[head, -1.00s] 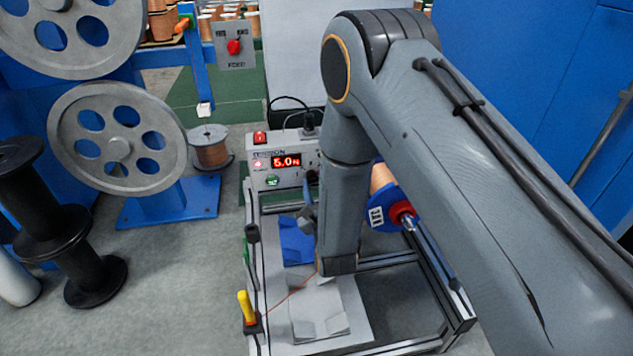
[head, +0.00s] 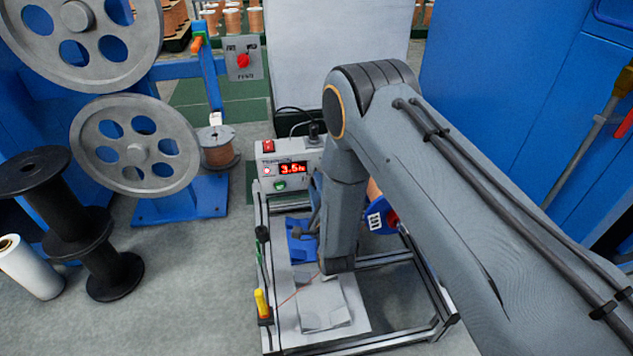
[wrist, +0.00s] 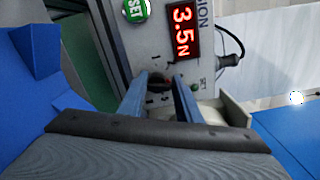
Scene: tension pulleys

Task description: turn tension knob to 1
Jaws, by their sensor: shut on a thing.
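The tension control box (head: 268,181) stands at the back of the frame rig, with its red display (head: 293,168) reading 3.5 N. In the wrist view the display (wrist: 183,32) shows 3.5N, turned sideways. The dark tension knob (wrist: 158,80) sits on the panel below the display, between my fingertips. My gripper (wrist: 160,82) is shut on the knob, with a blue-grey finger on each side. In the head view my arm hides the knob and the gripper. The scale marks around the knob are partly covered and too small to read.
A blue-flanged copper spool (head: 380,218) is right of my arm. A yellow-handled lever (head: 262,304) stands at the rig's front left. Large grey pulleys (head: 135,148) are at left.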

